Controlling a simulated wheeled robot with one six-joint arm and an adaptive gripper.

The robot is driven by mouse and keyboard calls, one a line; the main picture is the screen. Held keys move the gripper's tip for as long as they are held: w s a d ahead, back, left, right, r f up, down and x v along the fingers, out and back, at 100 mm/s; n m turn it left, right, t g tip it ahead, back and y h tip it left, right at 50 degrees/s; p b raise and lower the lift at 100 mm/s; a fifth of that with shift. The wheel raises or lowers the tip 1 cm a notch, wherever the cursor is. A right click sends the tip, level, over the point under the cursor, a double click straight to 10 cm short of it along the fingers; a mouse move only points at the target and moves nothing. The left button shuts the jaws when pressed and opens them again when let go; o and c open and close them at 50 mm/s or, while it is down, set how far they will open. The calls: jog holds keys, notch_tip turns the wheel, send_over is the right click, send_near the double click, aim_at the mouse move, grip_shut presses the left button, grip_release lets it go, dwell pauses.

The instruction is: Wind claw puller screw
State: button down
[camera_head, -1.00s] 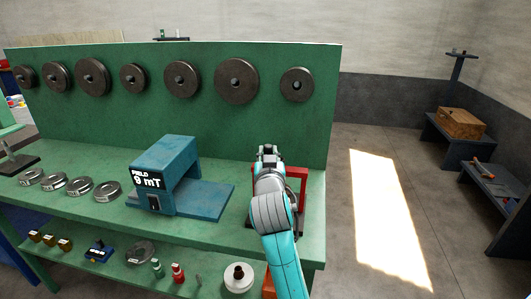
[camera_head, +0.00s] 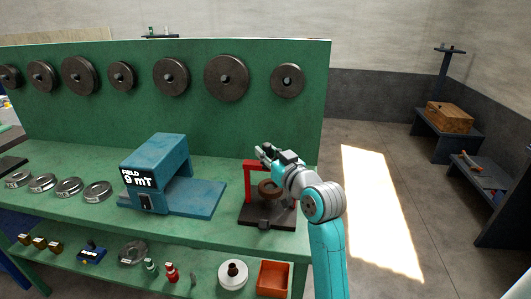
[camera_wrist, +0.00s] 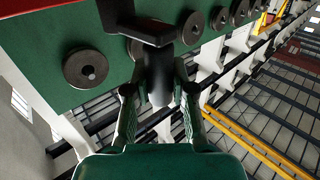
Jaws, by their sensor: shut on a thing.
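The claw puller stands on the right end of the green bench. Its red frame (camera_head: 249,183) rises from a dark base (camera_head: 266,214), with a brown ring-shaped piece (camera_head: 268,189) inside it. My gripper (camera_head: 266,153) is at the top of the frame, reaching in from the right. In the wrist view, my gripper's two fingers (camera_wrist: 160,102) are closed around a grey rounded grip (camera_wrist: 159,78). The grip joins a dark arm (camera_wrist: 143,27) above it, which looks like the screw's crank handle. My gripper hides the screw's top in the head view.
A blue magnet block (camera_head: 158,163) reading 9 mT stands left of the puller. Several metal rings (camera_head: 97,191) lie farther left. Dark discs (camera_head: 227,78) hang on the green back panel (camera_head: 220,125) behind. An orange bin (camera_head: 273,277) is on the lower shelf. Floor is open at right.

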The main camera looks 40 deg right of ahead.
jog(key=shift+d, duration=0.1)
dwell(0.3)
jog(key=c, duration=1)
grip_release()
jog(key=shift+o, duration=0.2)
jog(key=v, duration=0.7)
jog(key=shift+s, duration=0.3)
jog(key=shift+f, duration=0.15)
